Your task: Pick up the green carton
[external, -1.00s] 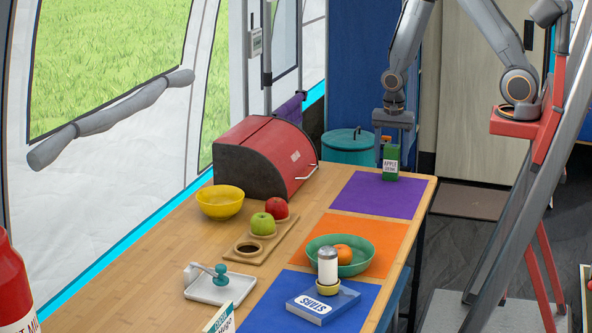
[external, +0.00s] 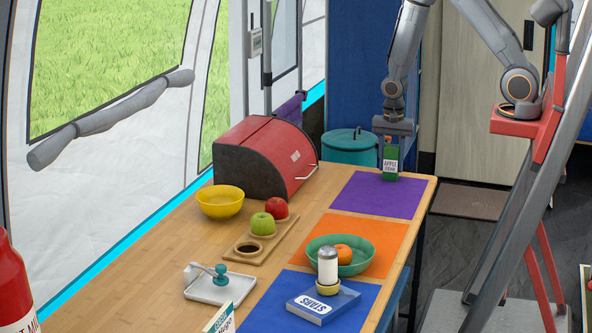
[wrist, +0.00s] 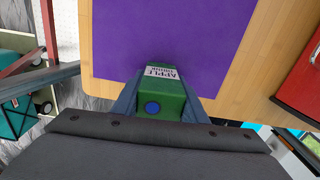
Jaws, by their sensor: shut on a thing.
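My gripper (external: 392,152) comes down from above and is shut on the carton. The carton's base appears at the mat's surface; I cannot tell whether it is touching or slightly lifted.
A red bread box (external: 266,157) and a teal pot (external: 350,147) stand left of the carton. An orange mat (external: 340,229) with a green bowl (external: 321,262) lies nearer. The table's right edge is close to the carton. The purple mat is otherwise clear.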

